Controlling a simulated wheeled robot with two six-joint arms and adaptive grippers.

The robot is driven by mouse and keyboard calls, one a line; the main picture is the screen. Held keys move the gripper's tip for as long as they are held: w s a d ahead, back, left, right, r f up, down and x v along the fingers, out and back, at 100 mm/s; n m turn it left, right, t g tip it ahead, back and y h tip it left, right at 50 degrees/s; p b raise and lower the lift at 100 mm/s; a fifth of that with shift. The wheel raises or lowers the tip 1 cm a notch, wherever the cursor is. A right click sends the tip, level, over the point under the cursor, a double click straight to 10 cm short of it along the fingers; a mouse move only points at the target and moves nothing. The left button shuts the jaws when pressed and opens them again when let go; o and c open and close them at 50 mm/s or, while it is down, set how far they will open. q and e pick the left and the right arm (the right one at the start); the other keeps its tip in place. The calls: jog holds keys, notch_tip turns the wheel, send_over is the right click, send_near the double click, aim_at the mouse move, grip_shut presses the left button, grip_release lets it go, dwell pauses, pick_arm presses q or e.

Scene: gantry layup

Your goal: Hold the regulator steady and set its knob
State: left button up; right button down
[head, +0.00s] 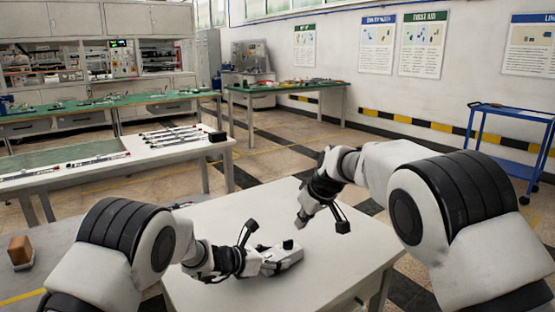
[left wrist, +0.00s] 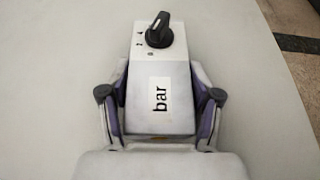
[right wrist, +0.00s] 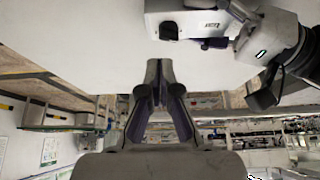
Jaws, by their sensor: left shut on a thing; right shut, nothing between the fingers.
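The regulator (left wrist: 145,72) is a light grey block with a "bar" label, lying on the white table (head: 225,295). The knob (head: 288,244) also shows in the head view. My left gripper (left wrist: 160,97) is shut on the regulator's body, one finger on each side. My right gripper (head: 301,222) is shut and empty, above the table and apart from the knob. In the right wrist view its fingers (right wrist: 160,72) meet, with the regulator (right wrist: 190,20) beyond them.
The white table top is otherwise clear around the regulator. A long table (head: 150,161) with rods stands behind on the left. Green benches (head: 285,87) stand farther back, and a blue cart (head: 505,140) stands at the far right.

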aim_at(288, 252)
notch_tip(288, 252, down, 7)
jog(key=shift+r, duration=0.15)
jog(key=shift+w+a, duration=0.3)
jog(key=shift+a, duration=0.35)
dwell(1.1)
jog(key=shift+s+a, duration=0.2)
jog(key=shift+s+a, duration=0.25)
jog(key=shift+a, duration=0.15)
jog(key=shift+a, duration=0.1)
jog(key=shift+s, duration=0.2)
dwell(0.4)
jog(key=shift+s+d, duration=0.2)
jog(key=shift+s, duration=0.05)
notch_tip(288, 252, up, 6)
